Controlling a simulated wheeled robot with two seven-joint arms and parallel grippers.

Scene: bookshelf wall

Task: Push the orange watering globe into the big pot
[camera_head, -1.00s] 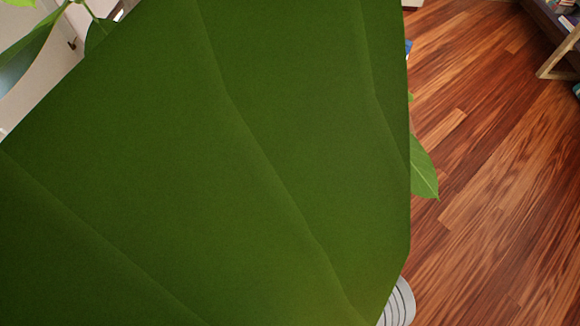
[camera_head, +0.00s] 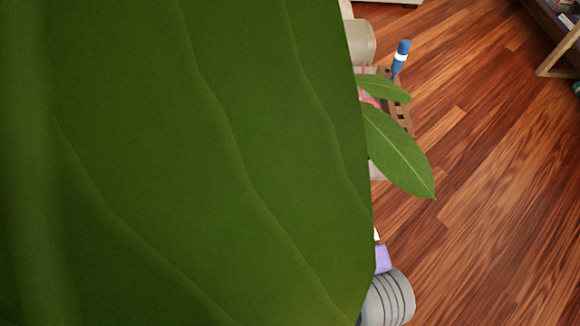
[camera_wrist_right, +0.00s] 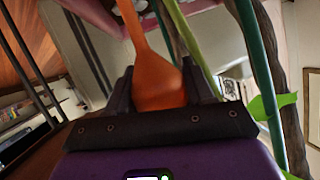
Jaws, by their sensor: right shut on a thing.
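The orange watering globe (camera_wrist_right: 160,82) shows in the right wrist view, with its broad part between my right gripper's dark fingers and its narrow stem running up to the top edge. My right gripper (camera_wrist_right: 160,88) is shut on it. Green stems and a brown trunk rise close beside the globe on the right. I cannot make out the big pot for certain, nor whether the globe's tip touches soil. In the head view a large green leaf (camera_head: 180,160) hides the globe and most of the scene. My left gripper is not in view.
In the head view, smaller leaves (camera_head: 402,155) hang right of the large leaf. A blue object with a white band (camera_head: 401,58) stands near a brown slatted wooden piece (camera_head: 402,112). Wooden floor (camera_head: 490,190) lies clear at right, with a shelf at the top right corner.

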